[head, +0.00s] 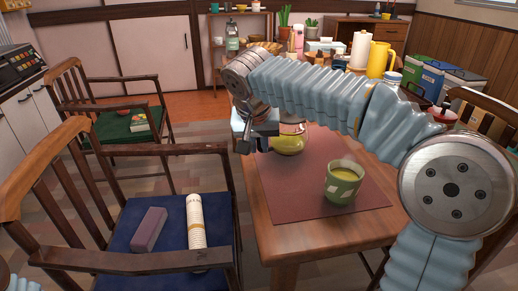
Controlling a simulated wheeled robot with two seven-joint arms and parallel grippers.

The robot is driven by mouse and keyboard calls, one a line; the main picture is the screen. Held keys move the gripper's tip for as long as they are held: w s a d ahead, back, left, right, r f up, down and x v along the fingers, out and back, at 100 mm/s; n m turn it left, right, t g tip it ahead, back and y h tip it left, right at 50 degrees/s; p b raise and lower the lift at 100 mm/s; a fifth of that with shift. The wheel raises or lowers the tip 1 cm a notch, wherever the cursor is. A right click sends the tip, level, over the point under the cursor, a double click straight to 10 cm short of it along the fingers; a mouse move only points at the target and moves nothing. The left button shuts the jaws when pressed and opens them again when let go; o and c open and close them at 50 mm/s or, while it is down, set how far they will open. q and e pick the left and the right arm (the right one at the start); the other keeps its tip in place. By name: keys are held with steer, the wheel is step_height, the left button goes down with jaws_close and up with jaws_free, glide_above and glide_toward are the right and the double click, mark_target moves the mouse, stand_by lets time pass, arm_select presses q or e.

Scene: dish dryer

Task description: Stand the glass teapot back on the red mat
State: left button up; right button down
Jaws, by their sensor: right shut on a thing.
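The glass teapot (289,142), with yellowish liquid in it, shows in the head view at the far part of the red mat (283,190). It looks upright. My arm hides its upper right part, and I cannot tell whether its base touches the mat. My right gripper (258,139) is at the teapot's left side, shut on it, seemingly at the handle; the fingers' grip is partly hidden. My left gripper is out of view.
A green cup (343,182) of yellowish drink stands on the mat's right part. A chair with a blue cushion (150,235) stands left of the table (262,228). The mat's near left is clear.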

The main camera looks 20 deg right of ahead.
steer(key=shift+f, duration=0.55)
steer(key=c, duration=1.1)
jaws_free()
steer(key=shift+f, duration=0.15)
steer(key=shift+r, duration=0.3)
steer(key=p+v, duration=0.2)
steer(key=v, duration=0.9)
steer(key=shift+s+r, duration=0.25)
steer(key=shift+r, duration=0.05)
steer(key=shift+a, duration=0.2)
